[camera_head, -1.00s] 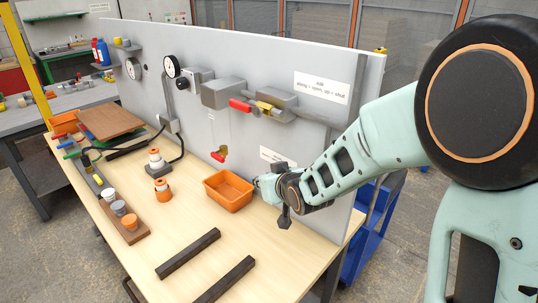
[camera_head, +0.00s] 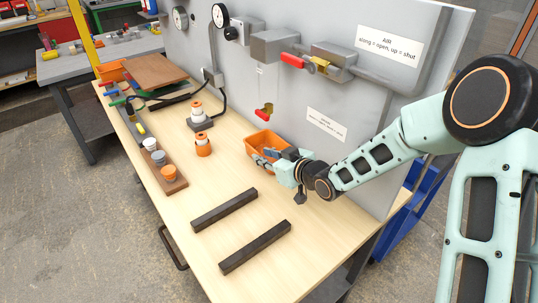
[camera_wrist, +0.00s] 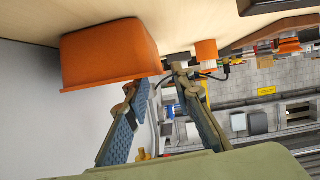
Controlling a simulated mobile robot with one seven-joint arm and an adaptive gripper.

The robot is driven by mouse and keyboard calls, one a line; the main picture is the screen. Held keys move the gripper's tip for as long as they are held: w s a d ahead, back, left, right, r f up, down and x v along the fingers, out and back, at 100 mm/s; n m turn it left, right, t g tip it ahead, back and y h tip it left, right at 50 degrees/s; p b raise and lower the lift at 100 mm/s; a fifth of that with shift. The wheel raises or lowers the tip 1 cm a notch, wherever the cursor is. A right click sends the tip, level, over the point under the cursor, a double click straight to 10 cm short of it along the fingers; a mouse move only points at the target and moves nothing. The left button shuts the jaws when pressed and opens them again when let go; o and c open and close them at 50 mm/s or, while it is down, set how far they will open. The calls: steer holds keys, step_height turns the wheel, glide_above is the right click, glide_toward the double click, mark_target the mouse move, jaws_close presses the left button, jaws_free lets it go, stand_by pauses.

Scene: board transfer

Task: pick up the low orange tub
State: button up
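The low orange tub (camera_head: 259,140) stands on the table near the foot of the grey panel. It also shows in the wrist view (camera_wrist: 108,52), at upper left, large and close. My gripper (camera_head: 266,157) is at the tub's near right side and hides part of it in the head view. In the wrist view my gripper (camera_wrist: 162,78) has its two fingers apart, with nothing held between them. The left finger's tip is close to the tub's rim; I cannot tell whether they touch. Most of the tub lies left of that finger.
Two dark bars (camera_head: 224,210) lie on the wooden table (camera_head: 190,255) in front. An orange and white part (camera_head: 203,144) stands left of the tub. The upright panel (camera_head: 375,75) with red-handled valves rises behind. A wooden strip with several caps (camera_head: 160,170) lies at left.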

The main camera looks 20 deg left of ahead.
mark_target(257, 153)
steer(key=x, duration=0.5)
steer(key=shift+d, duration=0.1)
steer(key=shift+c, duration=0.2)
jaws_close()
steer(key=shift+r, duration=0.1)
